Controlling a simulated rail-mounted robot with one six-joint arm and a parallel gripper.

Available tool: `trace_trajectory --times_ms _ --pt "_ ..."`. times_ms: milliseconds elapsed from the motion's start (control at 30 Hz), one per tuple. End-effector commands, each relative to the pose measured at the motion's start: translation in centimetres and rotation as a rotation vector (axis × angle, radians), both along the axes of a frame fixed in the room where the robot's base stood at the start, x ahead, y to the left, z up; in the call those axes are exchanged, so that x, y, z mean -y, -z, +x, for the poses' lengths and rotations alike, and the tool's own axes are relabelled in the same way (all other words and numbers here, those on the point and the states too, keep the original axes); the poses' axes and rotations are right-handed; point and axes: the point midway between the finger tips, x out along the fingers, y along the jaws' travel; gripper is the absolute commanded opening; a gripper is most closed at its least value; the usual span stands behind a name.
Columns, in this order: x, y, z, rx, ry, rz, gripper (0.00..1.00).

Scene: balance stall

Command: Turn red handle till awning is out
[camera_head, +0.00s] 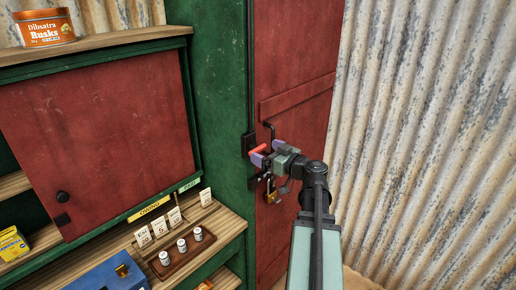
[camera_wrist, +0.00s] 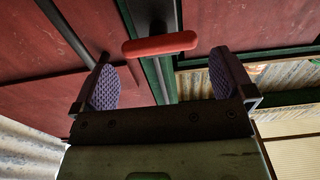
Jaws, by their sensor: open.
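The red handle (camera_head: 259,148) is a short red grip on a dark crank at the edge of the green post, beside the red door. In the wrist view the red handle (camera_wrist: 160,44) lies crosswise just beyond and between the fingertips. My gripper (camera_head: 262,160) is at the handle with its purple pads apart. In the wrist view my gripper (camera_wrist: 163,80) is open, with clear space between the pads and nothing held. Whether a pad touches the handle cannot be told. The awning cannot be made out in either view.
A brass padlock (camera_head: 270,196) hangs on the red door (camera_head: 290,110) just below my gripper. The wooden counter (camera_head: 215,228) at left holds a small tray of weights (camera_head: 181,246), price cards and a blue box (camera_head: 108,276). A corrugated wall (camera_head: 430,130) stands at right.

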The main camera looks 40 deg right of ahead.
Motion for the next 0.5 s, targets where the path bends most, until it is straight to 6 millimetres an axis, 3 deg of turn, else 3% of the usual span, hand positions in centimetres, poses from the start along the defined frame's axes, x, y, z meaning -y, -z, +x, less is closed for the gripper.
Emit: trace_trajectory --times_ms 100,200,500 --pt "-0.3 0.0 2.6 0.000 -0.002 0.000 1.00" --pt "-0.5 0.0 3.8 0.000 -0.002 0.001 1.00" --pt "-0.6 0.0 4.2 0.000 0.001 0.001 1.00"
